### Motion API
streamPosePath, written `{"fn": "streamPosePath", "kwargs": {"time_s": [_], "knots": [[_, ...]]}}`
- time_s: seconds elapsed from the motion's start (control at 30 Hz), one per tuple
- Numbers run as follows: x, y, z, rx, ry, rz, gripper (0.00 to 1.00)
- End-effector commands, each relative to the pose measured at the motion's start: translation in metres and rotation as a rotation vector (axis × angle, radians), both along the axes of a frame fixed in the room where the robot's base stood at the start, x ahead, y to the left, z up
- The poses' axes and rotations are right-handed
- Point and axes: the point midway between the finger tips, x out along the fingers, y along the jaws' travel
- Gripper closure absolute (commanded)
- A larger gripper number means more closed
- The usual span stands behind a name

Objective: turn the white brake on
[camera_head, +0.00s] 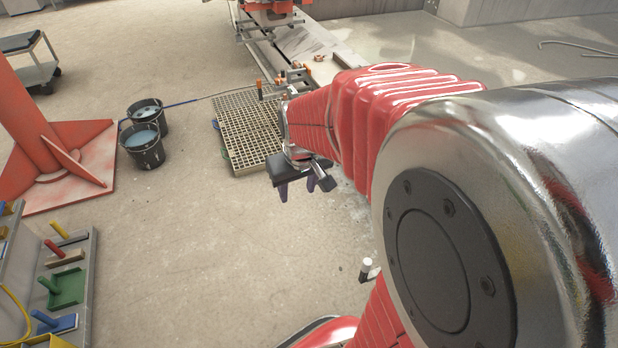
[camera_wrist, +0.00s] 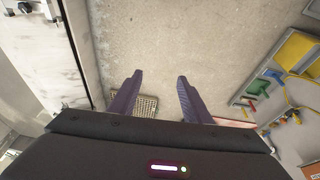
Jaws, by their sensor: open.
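My gripper (camera_head: 297,190) hangs over the bare floor near the middle of the head view, fingers pointing down. In the wrist view its two dark purple fingers (camera_wrist: 159,76) are spread apart with nothing between them. A small white-topped handle with a dark base (camera_head: 366,266) shows in the head view, right of and nearer than my gripper, beside my arm. I cannot tell if it is the white brake, or its setting. No clear brake shows in the wrist view.
A floor grating (camera_head: 240,130) lies beyond my gripper, with two black buckets (camera_head: 143,150) left of it. A red flanged post (camera_head: 45,145) and a rack of coloured hand tools (camera_head: 62,290) stand at left. A pale panel (camera_wrist: 42,60) is at left in the wrist view.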

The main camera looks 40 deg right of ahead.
Motion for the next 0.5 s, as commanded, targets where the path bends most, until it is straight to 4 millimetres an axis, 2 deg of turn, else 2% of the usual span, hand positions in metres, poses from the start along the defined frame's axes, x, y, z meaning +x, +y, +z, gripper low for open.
{"fn": "streamPosePath", "kwargs": {"time_s": [0.03, 0.27, 0.5], "knots": [[0.003, -0.011, -0.011, 0.004, 0.017, -0.015, 0.56], [0.011, -0.058, -0.057, 0.014, 0.067, -0.067, 0.56], [0.009, -0.106, -0.112, 0.032, 0.118, -0.121, 0.56]]}}
